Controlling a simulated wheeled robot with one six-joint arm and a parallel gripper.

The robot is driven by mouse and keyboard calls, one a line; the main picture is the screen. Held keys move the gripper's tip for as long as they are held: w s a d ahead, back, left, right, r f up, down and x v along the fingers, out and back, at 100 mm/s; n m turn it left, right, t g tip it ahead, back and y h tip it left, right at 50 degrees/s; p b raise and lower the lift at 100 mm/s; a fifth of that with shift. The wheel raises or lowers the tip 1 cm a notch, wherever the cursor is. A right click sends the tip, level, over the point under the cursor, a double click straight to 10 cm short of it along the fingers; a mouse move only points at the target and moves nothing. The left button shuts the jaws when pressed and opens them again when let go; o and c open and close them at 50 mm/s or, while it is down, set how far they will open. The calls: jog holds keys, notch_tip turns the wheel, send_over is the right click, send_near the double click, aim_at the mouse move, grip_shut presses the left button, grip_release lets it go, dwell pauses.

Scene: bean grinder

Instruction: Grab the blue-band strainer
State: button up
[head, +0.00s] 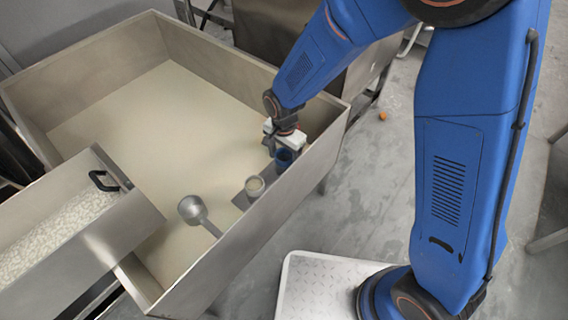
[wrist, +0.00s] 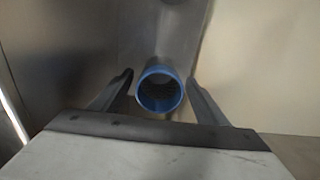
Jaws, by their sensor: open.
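The blue-band strainer (head: 284,158) stands at the inner right wall of the large metal bin, with its round blue rim facing up. In the wrist view the strainer (wrist: 160,90) shows a blue ring around a dark mesh inside. My gripper (head: 270,146) is just beside it in the head view. In the wrist view my gripper (wrist: 160,92) has its two dark fingers spread, one on each side of the strainer. I cannot tell whether either finger touches it. The strainer's lower body is hidden.
A metal scoop (head: 194,211) leans at the bin's front wall. The bin (head: 232,262) holds a pale, flat fill. A tray of pale beans (head: 62,232) overlaps its left side.

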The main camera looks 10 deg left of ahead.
jog(key=shift+f, duration=1.35)
jog(key=c, duration=1.2)
jog(key=shift+r, duration=0.1)
